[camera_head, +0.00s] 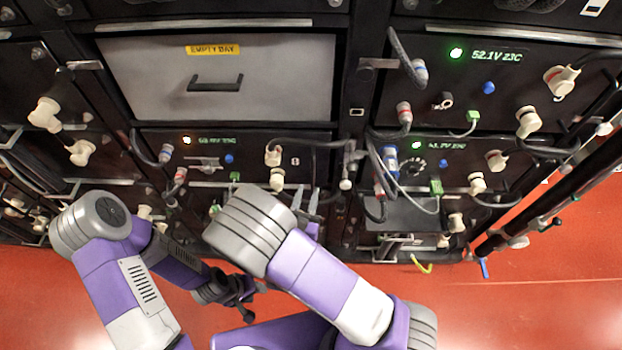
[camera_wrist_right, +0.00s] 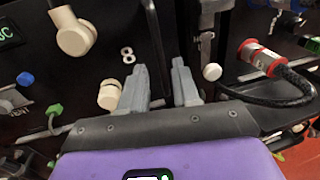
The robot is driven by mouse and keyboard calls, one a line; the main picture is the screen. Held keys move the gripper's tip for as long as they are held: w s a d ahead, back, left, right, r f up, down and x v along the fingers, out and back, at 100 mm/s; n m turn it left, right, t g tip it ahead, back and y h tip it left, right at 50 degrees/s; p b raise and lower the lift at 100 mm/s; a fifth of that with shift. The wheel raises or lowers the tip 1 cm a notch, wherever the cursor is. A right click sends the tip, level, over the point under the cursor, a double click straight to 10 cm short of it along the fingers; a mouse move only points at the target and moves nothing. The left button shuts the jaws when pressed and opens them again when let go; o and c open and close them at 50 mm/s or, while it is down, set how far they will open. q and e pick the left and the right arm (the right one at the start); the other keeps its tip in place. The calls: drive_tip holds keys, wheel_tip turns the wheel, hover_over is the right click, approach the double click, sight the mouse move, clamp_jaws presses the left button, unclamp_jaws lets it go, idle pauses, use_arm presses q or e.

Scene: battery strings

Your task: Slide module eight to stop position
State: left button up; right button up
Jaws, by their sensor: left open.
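Module eight (camera_head: 250,150) is the dark-fronted unit below the empty bay, with an orange-lit lamp and a small green readout. Its white number 8 also shows in the right wrist view (camera_wrist_right: 127,54). My right gripper (camera_head: 314,200) is in front of the module's lower right part, its grey fingers pointing up. In the right wrist view the fingers (camera_wrist_right: 165,88) stand apart with a dark gap between them, just right of a cream knob (camera_wrist_right: 110,94). I cannot tell whether they touch the module. My left gripper (camera_head: 236,294) is open and low over the red floor, away from the rack.
The empty bay (camera_head: 215,80) has a grey front and a black handle. Modules with green lamps (camera_head: 456,53) stand at the right. The red floor (camera_head: 540,290) is clear in front.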

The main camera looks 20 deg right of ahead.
sight(312, 176)
drive_tip(key=shift+w+d+r, duration=0.15)
drive_tip(key=shift+w, duration=0.3)
drive_tip(key=b+x, duration=0.1)
drive_tip(key=x, duration=0.5)
drive_tip(key=shift+w+d, duration=0.1)
drive_tip(key=shift+w, duration=0.1)
clamp_jaws()
idle(0.9)
